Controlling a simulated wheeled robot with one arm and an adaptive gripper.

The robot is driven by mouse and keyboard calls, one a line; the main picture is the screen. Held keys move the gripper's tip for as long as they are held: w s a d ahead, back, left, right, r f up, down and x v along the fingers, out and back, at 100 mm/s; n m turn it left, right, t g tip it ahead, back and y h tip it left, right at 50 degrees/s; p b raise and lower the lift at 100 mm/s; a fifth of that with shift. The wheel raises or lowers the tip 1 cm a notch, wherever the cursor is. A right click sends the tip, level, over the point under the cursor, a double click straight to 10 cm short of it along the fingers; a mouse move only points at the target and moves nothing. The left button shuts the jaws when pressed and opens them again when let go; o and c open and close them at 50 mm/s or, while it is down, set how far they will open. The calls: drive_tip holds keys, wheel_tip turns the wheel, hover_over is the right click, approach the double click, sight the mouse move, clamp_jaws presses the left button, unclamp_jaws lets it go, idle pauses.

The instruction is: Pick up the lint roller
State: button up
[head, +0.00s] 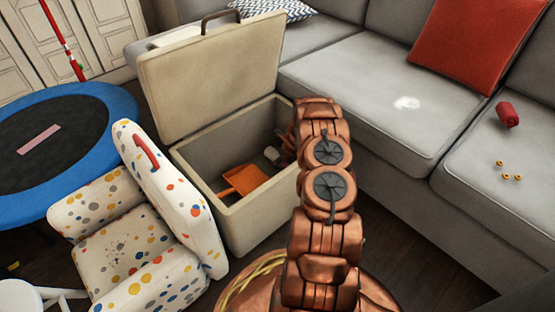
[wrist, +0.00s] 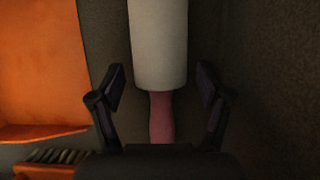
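The lint roller has a white cylinder and a pinkish handle. In the wrist view the white roller (wrist: 158,45) runs down from the top edge, and its handle (wrist: 161,117) lies between my gripper's two dark fingers. My gripper (wrist: 160,82) is open, with a gap on both sides of the roller and handle. The handle's lower end is hidden behind the gripper's body. In the head view a small whitish end (head: 272,154) that looks like the roller shows inside the open storage box (head: 233,215), beside my arm. My gripper is mostly hidden by the arm there.
An orange dustpan (head: 243,180) lies in the box left of the roller, with a bristled brush (wrist: 55,156) near it. The box lid (head: 205,75) stands open. A dotted chair (head: 125,240) and a grey sofa (head: 360,85) flank the box closely.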

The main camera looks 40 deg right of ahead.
drive_tip(key=c, duration=1.1)
drive_tip(key=shift+r, duration=0.1)
wheel_tip(320, 180, up, 10)
drive_tip(key=p, duration=0.4)
